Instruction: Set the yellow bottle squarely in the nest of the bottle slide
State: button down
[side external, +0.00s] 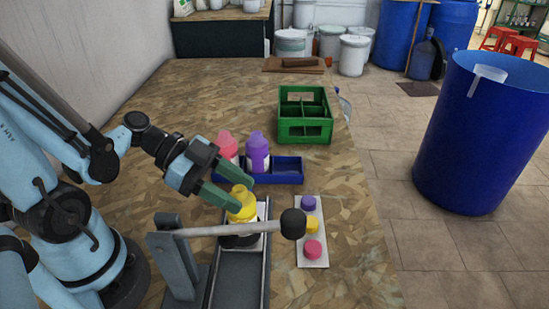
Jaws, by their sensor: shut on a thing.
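The yellow bottle (242,210) stands roughly upright at the far end of the bottle slide (238,289), over its dark nest (228,240). My gripper (243,193) has green fingers and is shut on the yellow bottle near its top, reaching in from the upper left. A grey bar with a black knob (293,223) crosses in front of the bottle's lower part from a grey post (176,257). The bar hides part of the bottle's base, so I cannot tell whether it is seated flat in the nest.
A blue tray (289,170) behind the slide holds a pink bottle (228,148) and a purple bottle (257,154). A white strip (319,261) at right carries purple, yellow and pink caps. A green crate (305,130) stands farther back. The table is clear at back left.

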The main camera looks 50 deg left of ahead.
jog(key=shift+c, duration=1.7)
grip_release()
jog(key=shift+a, duration=0.1)
jog(key=v, duration=1.2)
jog(key=w+f+n+g+y, duration=0.2)
jog(key=w+f+n+y, duration=0.25)
jog(key=n+y, duration=0.3)
jog(key=w+n+t+y, duration=0.1)
jog(key=w+d+r+n+t+y, duration=0.1)
jog(key=w+n, duration=0.1)
jog(key=w+d+r+n+t+y, duration=0.1)
jog(key=w, duration=0.1)
jog(key=shift+r+n, duration=0.2)
jog(key=shift+n, duration=0.05)
